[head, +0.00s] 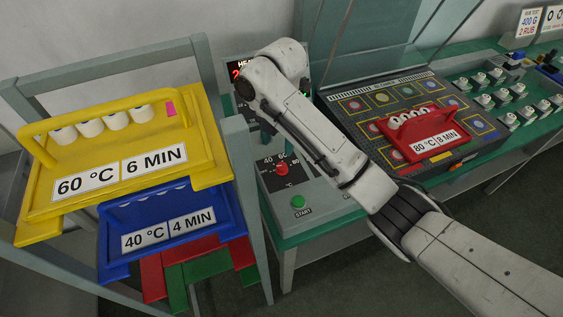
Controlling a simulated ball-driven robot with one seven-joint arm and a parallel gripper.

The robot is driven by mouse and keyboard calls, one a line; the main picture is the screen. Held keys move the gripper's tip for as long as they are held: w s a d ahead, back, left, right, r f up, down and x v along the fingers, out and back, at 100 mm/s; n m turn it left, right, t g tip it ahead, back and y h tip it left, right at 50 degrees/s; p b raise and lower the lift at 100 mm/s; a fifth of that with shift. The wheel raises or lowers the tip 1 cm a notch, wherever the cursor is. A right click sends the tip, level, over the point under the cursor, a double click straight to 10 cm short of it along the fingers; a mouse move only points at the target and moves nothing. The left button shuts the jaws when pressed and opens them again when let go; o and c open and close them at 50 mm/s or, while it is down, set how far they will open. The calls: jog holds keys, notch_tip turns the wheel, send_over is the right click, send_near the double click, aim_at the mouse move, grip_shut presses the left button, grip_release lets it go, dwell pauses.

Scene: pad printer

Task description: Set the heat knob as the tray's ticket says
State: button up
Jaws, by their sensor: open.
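The red heat knob (282,169) sits on a dark dial plate on the grey control box, with 40 and 60 marks visible above it. Its exact pointer direction is too small to tell. My gripper (267,138) is open, above and behind the knob, apart from it and partly hidden by my arm. A yellow tray (190,112) on the rack has a ticket (122,172) reading 60 °C, 6 MIN. A blue tray (222,213) below reads 40 °C, 4 MIN. A red tray (387,142) on the patterned station reads 80 °C, 8 MIN.
A green START button (298,201) is in front of the dial. A display (240,104) with red digits is partly covered by my arm. The rack's grey post (247,200) stands close left of the control box. Several small white-topped parts fill the green bench at right.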

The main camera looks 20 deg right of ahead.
aim_at(282, 166)
jog(key=shift+n, duration=0.4)
jog(key=f+b, duration=0.1)
jog(key=f, duration=0.1)
jog(key=f+b, duration=0.2)
jog(key=f, duration=0.1)
jog(key=d+f+b, duration=0.1)
jog(key=f+b, duration=0.1)
jog(key=f, duration=0.1)
jog(key=shift+w, duration=0.25)
jog(key=shift+f, duration=1.1)
jog(key=c, duration=1.1)
